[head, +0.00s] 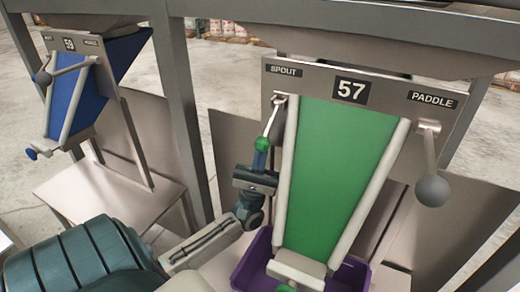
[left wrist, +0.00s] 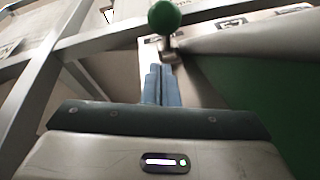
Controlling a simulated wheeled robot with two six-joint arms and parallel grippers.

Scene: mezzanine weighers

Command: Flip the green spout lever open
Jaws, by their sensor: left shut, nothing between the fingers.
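The spout lever is a thin pale rod on the left of the panel marked 57, hanging down and slightly left from its pivot under the SPOUT label. Its green ball (head: 262,144) is at the lower end; the ball also shows at the top of the left wrist view (left wrist: 164,17). My left gripper (head: 260,157) is shut and empty, its blue fingers pointing up just below the ball. In the left wrist view the fingers (left wrist: 158,72) end just short of the ball; I cannot tell whether they touch it. My right gripper is out of view.
A green chute (head: 325,170) with pale side rails stands right of the lever, above a purple crate (head: 355,275). A grey-ball paddle lever (head: 432,190) hangs on the right. A grey post (head: 183,100) and blue station 59 (head: 95,90) stand left.

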